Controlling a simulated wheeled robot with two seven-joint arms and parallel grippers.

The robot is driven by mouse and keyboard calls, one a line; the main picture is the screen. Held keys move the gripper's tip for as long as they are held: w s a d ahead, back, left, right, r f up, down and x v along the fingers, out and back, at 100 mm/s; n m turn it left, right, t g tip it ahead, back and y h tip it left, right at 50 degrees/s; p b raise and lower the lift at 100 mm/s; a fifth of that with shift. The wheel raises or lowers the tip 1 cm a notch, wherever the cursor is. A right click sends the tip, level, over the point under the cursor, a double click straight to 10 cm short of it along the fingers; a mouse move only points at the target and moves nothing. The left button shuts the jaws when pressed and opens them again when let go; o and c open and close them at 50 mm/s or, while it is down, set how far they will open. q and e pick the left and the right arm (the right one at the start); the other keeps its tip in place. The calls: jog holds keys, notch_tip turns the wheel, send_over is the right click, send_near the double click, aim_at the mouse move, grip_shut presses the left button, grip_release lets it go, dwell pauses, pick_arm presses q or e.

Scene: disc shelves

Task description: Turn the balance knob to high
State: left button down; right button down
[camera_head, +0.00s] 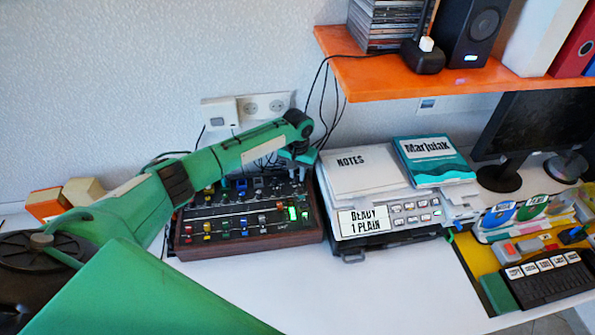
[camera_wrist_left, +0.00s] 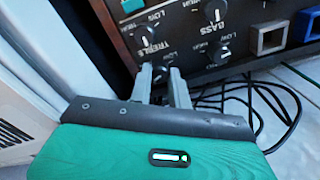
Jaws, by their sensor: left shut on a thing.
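The mixer (camera_head: 250,241), a dark panel in a brown wooden case, stands on the white desk with colored sliders and a green lit display. It also fills the top of the left wrist view (camera_wrist_left: 190,58). There, the black treble knob (camera_wrist_left: 145,38) and bass knob (camera_wrist_left: 214,12) carry white labels with low and high marks. My left gripper (camera_head: 300,177) reaches down at the mixer's back right corner. Its fingers (camera_wrist_left: 161,73) are shut on a dark knob just below the treble knob. That knob is mostly hidden, and its label and pointer cannot be read.
A grey printer (camera_head: 375,222) with notes on top stands close to the mixer's right side. Black cables (camera_wrist_left: 262,92) hang behind the mixer. An orange shelf (camera_head: 400,84) overhangs the back. The desk (camera_head: 370,290) is clear in front.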

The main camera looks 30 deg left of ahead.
aim_at(298, 175)
pick_arm(q)
jog(key=c, duration=1.3)
grip_release()
jog(key=shift+r, duration=0.1)
jog(key=shift+w+a+r+p, duration=0.1)
jog(key=shift+a+r+p, duration=0.05)
jog(key=shift+r+p, duration=0.55)
jog(key=r+p, duration=0.5)
jog(key=shift+d+r+p, duration=0.25)
jog(key=shift+r+p, duration=0.05)
jog(key=shift+p, duration=0.05)
jog(key=shift+d+r+p, duration=0.1)
jog(key=shift+r+p, duration=0.35)
